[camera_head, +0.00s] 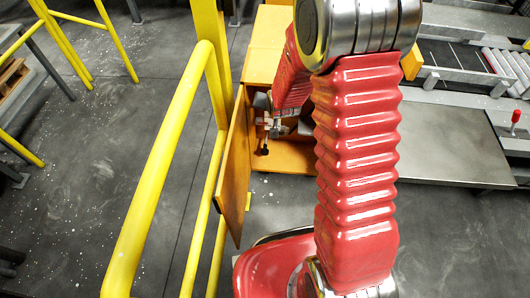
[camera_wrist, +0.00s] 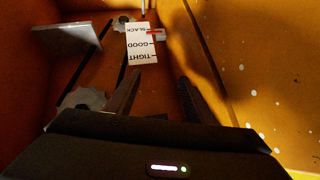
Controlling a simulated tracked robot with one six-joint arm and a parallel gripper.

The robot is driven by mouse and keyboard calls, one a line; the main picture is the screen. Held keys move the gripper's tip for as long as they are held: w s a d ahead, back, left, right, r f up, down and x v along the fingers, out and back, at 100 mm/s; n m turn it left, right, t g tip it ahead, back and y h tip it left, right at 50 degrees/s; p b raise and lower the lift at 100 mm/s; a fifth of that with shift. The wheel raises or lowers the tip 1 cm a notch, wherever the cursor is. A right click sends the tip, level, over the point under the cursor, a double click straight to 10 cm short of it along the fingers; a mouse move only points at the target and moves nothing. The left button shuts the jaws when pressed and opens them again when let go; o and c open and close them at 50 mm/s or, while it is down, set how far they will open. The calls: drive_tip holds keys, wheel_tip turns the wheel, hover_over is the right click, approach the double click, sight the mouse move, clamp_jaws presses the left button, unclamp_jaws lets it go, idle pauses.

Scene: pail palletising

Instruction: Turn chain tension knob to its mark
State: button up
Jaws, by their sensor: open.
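In the wrist view a white label (camera_wrist: 141,43) inside the orange cabinet reads SLACK, GOOD and TIGHT, upside down. A red pointer (camera_wrist: 154,33) on a small grey block lies by the SLACK line. Toothed grey wheels show near the label's top left (camera_wrist: 122,24) and at the lower left (camera_wrist: 84,99). I cannot tell the tension knob for certain; it may be hidden by my gripper. My gripper (camera_wrist: 158,92) is open, with its two dark fingers apart and nothing seen between them. The head view shows my gripper (camera_head: 270,125) small at the cabinet opening.
The orange cabinet (camera_head: 262,57) has its door (camera_head: 235,165) swung open on the left. A yellow railing (camera_head: 160,165) stands close to the door. A steel table (camera_head: 455,145) and a roller conveyor (camera_head: 508,68) are at the right.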

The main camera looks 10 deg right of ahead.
drive_tip(key=m+t, duration=0.1)
hover_over(265, 154)
drive_tip(key=s, duration=0.2)
wheel_tip(265, 154, down, 13)
wheel_tip(265, 154, down, 10)
drive_tip(key=m+t, duration=0.2)
drive_tip(key=s+f+m+t, duration=0.3)
drive_tip(key=s+f+t, duration=0.1)
drive_tip(key=s+f, duration=0.6)
drive_tip(key=shift+s, duration=0.25)
drive_tip(key=x, duration=1.3)
drive_tip(key=shift+w, duration=0.4)
drive_tip(key=shift+c, duration=0.3)
